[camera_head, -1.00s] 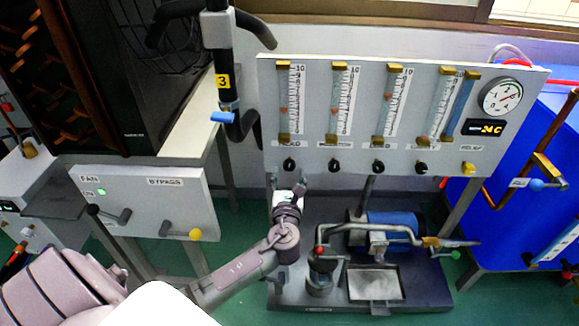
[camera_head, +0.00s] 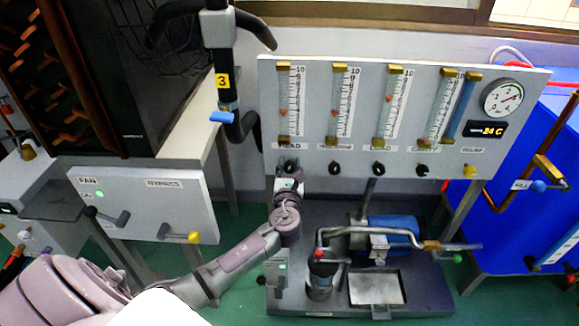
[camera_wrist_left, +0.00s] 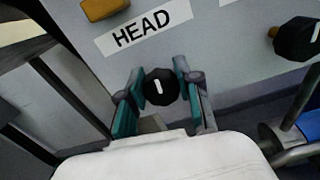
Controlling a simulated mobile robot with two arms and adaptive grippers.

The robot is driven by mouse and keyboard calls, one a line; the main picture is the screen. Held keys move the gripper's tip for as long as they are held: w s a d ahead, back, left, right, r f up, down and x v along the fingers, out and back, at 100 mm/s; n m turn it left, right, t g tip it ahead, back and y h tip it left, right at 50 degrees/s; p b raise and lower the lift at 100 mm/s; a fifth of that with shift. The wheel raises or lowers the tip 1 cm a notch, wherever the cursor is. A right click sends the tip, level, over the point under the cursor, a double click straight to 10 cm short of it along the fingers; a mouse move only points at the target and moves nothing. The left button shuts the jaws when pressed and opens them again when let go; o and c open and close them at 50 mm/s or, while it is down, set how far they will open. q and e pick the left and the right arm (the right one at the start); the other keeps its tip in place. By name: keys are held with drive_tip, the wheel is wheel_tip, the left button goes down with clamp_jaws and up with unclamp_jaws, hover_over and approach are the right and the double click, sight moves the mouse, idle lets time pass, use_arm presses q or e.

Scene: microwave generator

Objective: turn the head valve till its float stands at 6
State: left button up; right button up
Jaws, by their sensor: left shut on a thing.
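The HEAD valve knob (camera_wrist_left: 160,87) is black and round with a white mark. It sits on the grey panel below the HEAD label (camera_wrist_left: 142,31) in the left wrist view. My left gripper (camera_wrist_left: 158,88) has its teal-padded fingers on both sides of this knob and is shut on it. In the head view my left gripper (camera_head: 289,180) is at the panel's lower left and partly covers the knob. The HEAD flow tube (camera_head: 284,100) stands at the panel's left; its small reddish float (camera_head: 284,112) is below mid-scale, its exact reading too small to tell. My right gripper is not in view.
Other black knobs (camera_head: 334,169) and a yellow relief knob (camera_head: 470,172) line the panel's lower edge. A dark pipe with a blue handle (camera_head: 222,117) hangs left of the panel. A pump with red-knobbed pipework (camera_head: 385,238) stands below right of my arm.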

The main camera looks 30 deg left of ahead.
use_arm(q)
clamp_jaws()
drive_tip(key=shift+n, duration=1.5)
drive_tip(key=shift+s+a+n, duration=0.1)
drive_tip(key=shift+n, duration=0.7)
drive_tip(key=o, duration=0.8)
unclamp_jaws()
drive_tip(key=shift+o, duration=1.1)
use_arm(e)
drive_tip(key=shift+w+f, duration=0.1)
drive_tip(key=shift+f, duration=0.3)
